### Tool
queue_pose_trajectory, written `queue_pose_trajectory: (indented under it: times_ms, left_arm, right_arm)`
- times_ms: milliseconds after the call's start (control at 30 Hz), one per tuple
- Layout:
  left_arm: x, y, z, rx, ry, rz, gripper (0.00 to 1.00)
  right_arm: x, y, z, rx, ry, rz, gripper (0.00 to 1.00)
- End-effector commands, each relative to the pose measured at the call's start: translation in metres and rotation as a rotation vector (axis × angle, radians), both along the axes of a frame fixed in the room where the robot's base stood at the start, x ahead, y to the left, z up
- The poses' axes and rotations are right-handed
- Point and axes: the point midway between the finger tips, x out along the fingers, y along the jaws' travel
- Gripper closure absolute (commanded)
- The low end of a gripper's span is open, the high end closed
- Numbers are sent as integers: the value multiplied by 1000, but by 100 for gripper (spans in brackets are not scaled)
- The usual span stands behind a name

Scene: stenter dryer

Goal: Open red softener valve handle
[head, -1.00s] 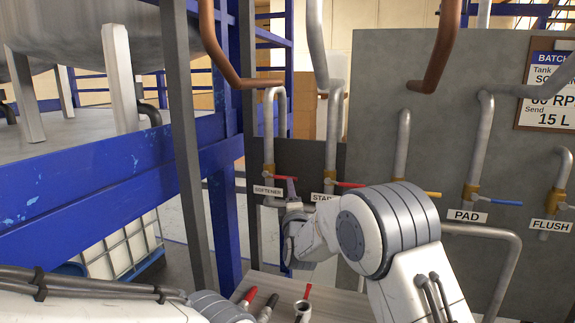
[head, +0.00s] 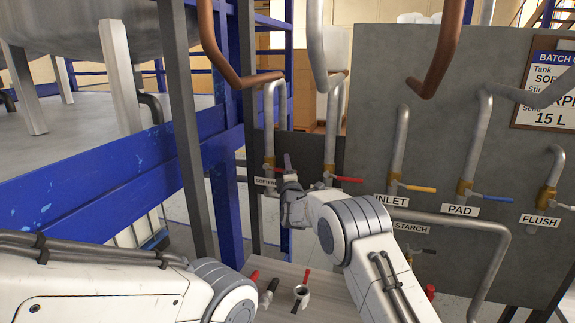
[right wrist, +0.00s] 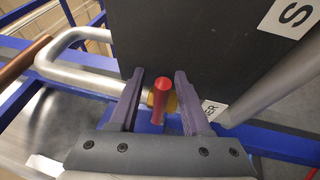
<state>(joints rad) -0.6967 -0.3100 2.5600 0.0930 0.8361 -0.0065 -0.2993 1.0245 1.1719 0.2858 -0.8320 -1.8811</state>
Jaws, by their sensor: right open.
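The red softener valve handle (right wrist: 161,92) shows in the right wrist view, between the two purple fingers of my right gripper (right wrist: 158,100). The fingers stand open on either side of it, with no clear contact. A brass valve body (right wrist: 172,103) on a grey pipe is behind the handle. In the head view my right gripper (head: 289,172) is at the softener valve (head: 268,162), beside the partly covered SOFTENER label (head: 265,182), and hides the handle. My left arm is at the lower left; its gripper is out of view.
Another red handle (head: 347,180) is close to the right of my right gripper. Yellow (head: 421,188) and blue (head: 490,198) handles are further right on the grey panel (head: 430,135). A blue frame post (head: 226,190) stands left. Loose red and black parts lie on a bench (head: 325,295) below.

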Motion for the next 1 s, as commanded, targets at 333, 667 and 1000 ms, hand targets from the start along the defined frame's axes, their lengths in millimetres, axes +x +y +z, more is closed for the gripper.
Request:
queue_pose_trajectory:
  times_ms: [333, 667, 1000]
  left_arm:
    - [0, 0, 0, 0, 0, 0, 50]
    - [0, 0, 0, 0, 0, 0, 50]
    - [0, 0, 0, 0, 0, 0, 50]
  right_arm:
    - [0, 0, 0, 0, 0, 0, 100]
    - [0, 0, -1, 0, 1, 0, 100]
    - [0, 0, -1, 0, 1, 0, 100]
